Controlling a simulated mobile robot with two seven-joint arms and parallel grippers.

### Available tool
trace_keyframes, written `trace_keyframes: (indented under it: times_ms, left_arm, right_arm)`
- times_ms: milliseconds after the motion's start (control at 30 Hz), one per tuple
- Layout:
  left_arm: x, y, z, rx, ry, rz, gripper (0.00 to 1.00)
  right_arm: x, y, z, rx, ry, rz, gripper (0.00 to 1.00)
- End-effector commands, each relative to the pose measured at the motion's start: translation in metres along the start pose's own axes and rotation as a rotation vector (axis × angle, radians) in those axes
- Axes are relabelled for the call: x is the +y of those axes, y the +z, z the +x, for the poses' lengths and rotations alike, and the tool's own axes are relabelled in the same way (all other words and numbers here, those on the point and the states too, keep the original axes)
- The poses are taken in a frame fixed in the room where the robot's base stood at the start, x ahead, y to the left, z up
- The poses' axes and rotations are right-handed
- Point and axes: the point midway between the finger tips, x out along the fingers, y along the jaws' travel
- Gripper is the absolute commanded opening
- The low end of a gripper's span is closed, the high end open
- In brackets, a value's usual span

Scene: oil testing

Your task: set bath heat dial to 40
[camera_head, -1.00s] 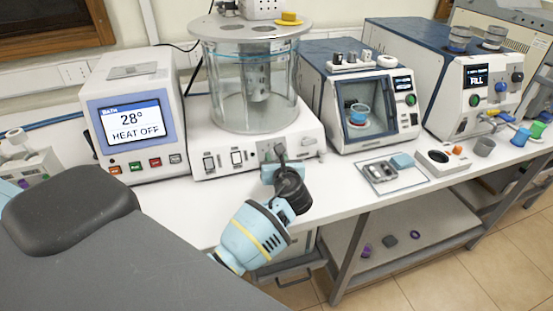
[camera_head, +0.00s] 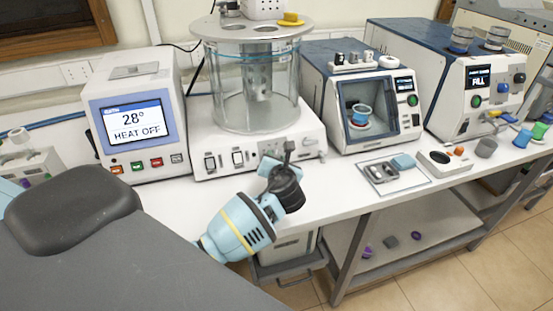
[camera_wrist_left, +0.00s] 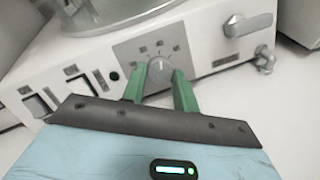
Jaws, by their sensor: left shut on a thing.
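The bath heat dial (camera_wrist_left: 159,70) is a round grey knob on a grey panel with small marks around it, on the front of the bath base (camera_head: 215,143). My left gripper (camera_wrist_left: 160,86) has its two green fingers on either side of the dial and is shut on it. In the head view the left gripper (camera_head: 285,155) is at the base's front and hides the dial. The bath display (camera_head: 130,125) reads 28° and HEAT OFF. The dial's setting is too small to read. My right gripper is not in view.
The glass bath vessel (camera_head: 243,90) stands just above the dial. Two rocker switches (camera_wrist_left: 55,96) are left of the dial, and a metal tap (camera_wrist_left: 248,25) is to its right. A tray (camera_head: 393,172) lies on the bench farther right.

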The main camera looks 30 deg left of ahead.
Motion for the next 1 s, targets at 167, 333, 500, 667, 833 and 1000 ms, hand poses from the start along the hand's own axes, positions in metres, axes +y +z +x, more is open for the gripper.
trace_keyframes:
  times_ms: [167, 333, 500, 667, 833, 1000]
  left_arm:
    - [0.001, 0.002, 0.001, -0.003, 0.002, -0.003, 0.07]
    - [0.001, 0.002, 0.0, -0.003, 0.002, -0.003, 0.44]
    - [0.001, 0.001, 0.0, -0.002, 0.002, -0.003, 0.51]
    - [0.0, 0.001, 0.0, -0.001, 0.001, -0.002, 0.51]
    - [0.0, 0.0, -0.011, -0.002, 0.001, -0.003, 0.51]
    - [0.0, 0.001, -0.036, -0.002, -0.001, -0.003, 0.51]
  right_arm:
    - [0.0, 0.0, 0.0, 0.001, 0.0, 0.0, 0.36]
    - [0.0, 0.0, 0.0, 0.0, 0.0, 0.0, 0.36]
    - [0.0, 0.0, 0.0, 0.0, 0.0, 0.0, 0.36]
    - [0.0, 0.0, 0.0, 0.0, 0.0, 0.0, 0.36]
    - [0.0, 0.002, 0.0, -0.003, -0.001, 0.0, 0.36]
    - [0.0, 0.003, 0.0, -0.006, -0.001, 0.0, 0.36]
